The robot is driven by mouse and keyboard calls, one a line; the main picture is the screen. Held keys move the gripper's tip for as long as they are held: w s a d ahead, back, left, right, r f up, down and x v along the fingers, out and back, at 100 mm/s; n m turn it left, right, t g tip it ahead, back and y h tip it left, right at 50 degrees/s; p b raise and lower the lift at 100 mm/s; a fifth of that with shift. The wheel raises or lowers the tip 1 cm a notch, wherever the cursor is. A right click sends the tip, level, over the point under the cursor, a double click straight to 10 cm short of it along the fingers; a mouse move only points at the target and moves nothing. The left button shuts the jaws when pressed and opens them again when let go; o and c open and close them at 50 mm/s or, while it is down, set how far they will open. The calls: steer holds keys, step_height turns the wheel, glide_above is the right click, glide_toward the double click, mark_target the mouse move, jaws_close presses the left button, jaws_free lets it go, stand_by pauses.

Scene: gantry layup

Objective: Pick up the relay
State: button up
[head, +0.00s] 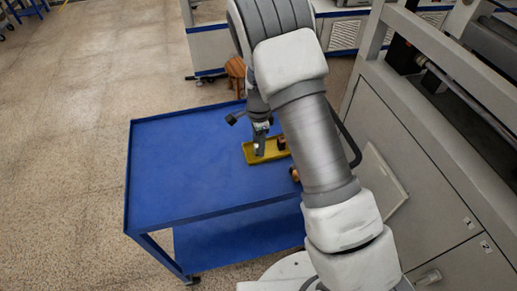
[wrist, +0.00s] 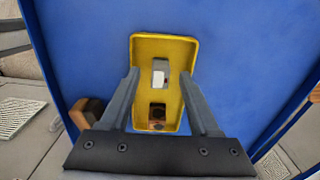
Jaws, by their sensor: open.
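A shallow yellow tray (wrist: 163,42) lies on the blue cart top; it also shows in the head view (head: 250,158). In the tray are a small grey block with a white face (wrist: 160,74) and a dark block with a copper-coloured end (wrist: 157,117). The grey block looks most like the relay, but I cannot be sure. My gripper (wrist: 159,73) is open above the tray, its fingers on either side of the grey block with gaps. In the head view my gripper (head: 260,147) is over the tray, and the arm hides part of the cart.
A brown and black part (wrist: 88,112) lies on the cart beside the tray, outside the left finger. The blue cart top (head: 180,165) has a raised rim and is clear on the left. A grey machine cabinet (head: 440,190) stands close on the right.

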step_height(320, 180, down, 2)
steer(key=shift+f, duration=0.1)
jaws_close()
stand_by(0.4)
